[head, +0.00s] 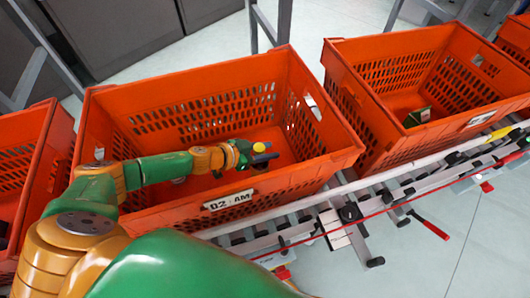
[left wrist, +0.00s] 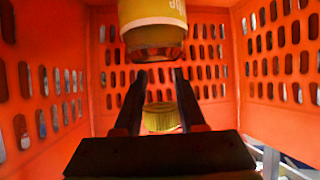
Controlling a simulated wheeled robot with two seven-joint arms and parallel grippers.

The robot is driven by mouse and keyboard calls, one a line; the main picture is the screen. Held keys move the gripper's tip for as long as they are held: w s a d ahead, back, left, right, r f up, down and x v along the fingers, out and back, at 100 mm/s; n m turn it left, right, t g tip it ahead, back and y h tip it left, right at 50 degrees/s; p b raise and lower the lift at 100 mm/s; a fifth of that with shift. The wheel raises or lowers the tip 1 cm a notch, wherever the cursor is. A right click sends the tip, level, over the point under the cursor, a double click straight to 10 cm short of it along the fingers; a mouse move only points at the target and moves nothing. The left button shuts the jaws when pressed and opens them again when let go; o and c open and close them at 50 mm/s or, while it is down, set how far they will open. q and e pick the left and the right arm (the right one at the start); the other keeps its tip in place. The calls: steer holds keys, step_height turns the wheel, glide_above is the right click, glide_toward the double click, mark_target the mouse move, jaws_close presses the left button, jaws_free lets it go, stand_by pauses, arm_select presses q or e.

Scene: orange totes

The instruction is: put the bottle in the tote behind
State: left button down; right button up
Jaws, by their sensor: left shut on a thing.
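My left gripper (head: 248,153) reaches from the left into the middle orange tote (head: 225,201), which has a label on its front. It is shut on a small bottle (head: 260,147) with yellow parts, held inside the tote's opening. In the left wrist view, the bottle's yellow label and amber end (left wrist: 155,25) show at the top, by the tips of my left gripper (left wrist: 160,78). A ribbed yellow piece (left wrist: 160,118) shows lower, between the fingers. I cannot tell whether the bottle touches the tote floor. My right gripper is not in view.
Another orange tote (head: 385,152) stands to the right with a green box (head: 417,117) in it. A further tote (head: 45,150) is at the left edge. A roller rack (head: 345,212) with a red line runs along the front. Grey frame posts stand behind.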

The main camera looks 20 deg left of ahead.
arm_select(q)
steer(key=shift+f, duration=0.2)
steer(key=c, duration=0.7)
jaws_free()
steer(key=shift+o, duration=1.1)
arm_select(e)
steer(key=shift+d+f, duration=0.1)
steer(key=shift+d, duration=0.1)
arm_select(q)
steer(key=shift+s+a+r+p, duration=0.1)
steer(key=shift+s+a+p, duration=0.1)
steer(key=shift+p, duration=0.1)
steer(key=p+v, duration=0.1)
steer(key=v, duration=1)
steer(key=shift+s+r+p, duration=0.15)
steer(key=shift+p, duration=0.15)
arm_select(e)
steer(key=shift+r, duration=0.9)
